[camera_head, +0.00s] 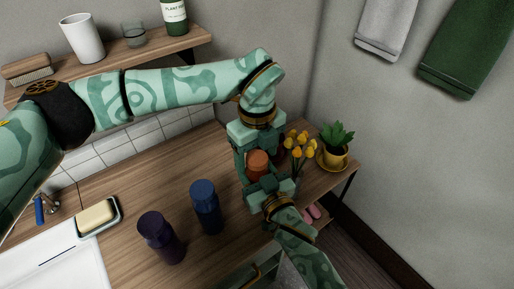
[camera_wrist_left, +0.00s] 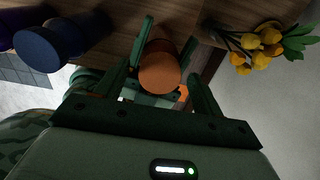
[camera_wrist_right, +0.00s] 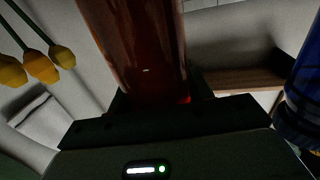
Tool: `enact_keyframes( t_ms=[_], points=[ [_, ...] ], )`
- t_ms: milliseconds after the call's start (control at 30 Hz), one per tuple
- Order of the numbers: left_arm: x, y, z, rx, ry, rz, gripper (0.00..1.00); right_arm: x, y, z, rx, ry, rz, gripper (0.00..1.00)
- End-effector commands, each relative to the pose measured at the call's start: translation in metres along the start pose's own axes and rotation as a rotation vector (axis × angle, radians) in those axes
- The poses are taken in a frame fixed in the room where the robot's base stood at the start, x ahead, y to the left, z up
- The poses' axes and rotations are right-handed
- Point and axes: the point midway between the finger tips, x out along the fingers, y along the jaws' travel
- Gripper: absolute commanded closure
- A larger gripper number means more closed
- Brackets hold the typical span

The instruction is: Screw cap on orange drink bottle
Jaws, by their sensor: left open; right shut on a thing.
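The orange cap (camera_head: 257,162) shows at the top of the orange drink bottle, and it also shows in the left wrist view (camera_wrist_left: 160,72). I cannot tell whether it is seated tight. My left gripper (camera_head: 254,158) comes down from above, open, with its fingers on either side of the cap and apart from it. My right gripper (camera_head: 264,184) is shut on the bottle's body from the near side. In the right wrist view the bottle (camera_wrist_right: 138,45) is a reddish-orange, see-through cylinder, upright between the fingers. Most of the bottle is hidden in the head view.
A blue bottle (camera_head: 206,208) and a purple bottle (camera_head: 161,238) stand on the wooden counter (camera_head: 185,165) to the left. Yellow flowers (camera_head: 299,147) and a potted plant (camera_head: 334,150) stand close on the right. A soap dish (camera_head: 98,219) lies further left.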

Motion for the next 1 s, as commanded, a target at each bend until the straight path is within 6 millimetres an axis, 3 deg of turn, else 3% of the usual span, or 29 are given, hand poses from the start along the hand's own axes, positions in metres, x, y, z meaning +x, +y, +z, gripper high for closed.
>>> enact_keyframes(
  t_ms=[100, 300, 567, 667, 1000],
  points=[
    [-0.0001, -0.0001, -0.0001, 0.000, 0.000, 0.000, 0.32, -0.0001, 0.0000, 0.0004, 0.000, -0.001, 0.000, 1.00],
    [-0.0003, -0.0002, 0.0000, 0.000, 0.000, 0.000, 0.83, -0.0001, 0.0000, 0.0004, 0.000, -0.001, 0.000, 1.00],
    [-0.0006, -0.0002, 0.0002, 0.035, -0.001, -0.001, 0.83, -0.0001, 0.0000, 0.0004, 0.000, -0.001, 0.000, 1.00],
    [-0.0012, -0.0004, 0.0007, 0.205, -0.004, -0.001, 0.84, -0.0001, -0.0001, 0.0004, 0.000, -0.001, 0.000, 1.00],
    [-0.0004, -0.0005, 0.0006, 1.330, -0.003, 0.002, 0.84, -0.0001, 0.0000, 0.0004, 0.000, -0.001, 0.000, 1.00]
  ],
)
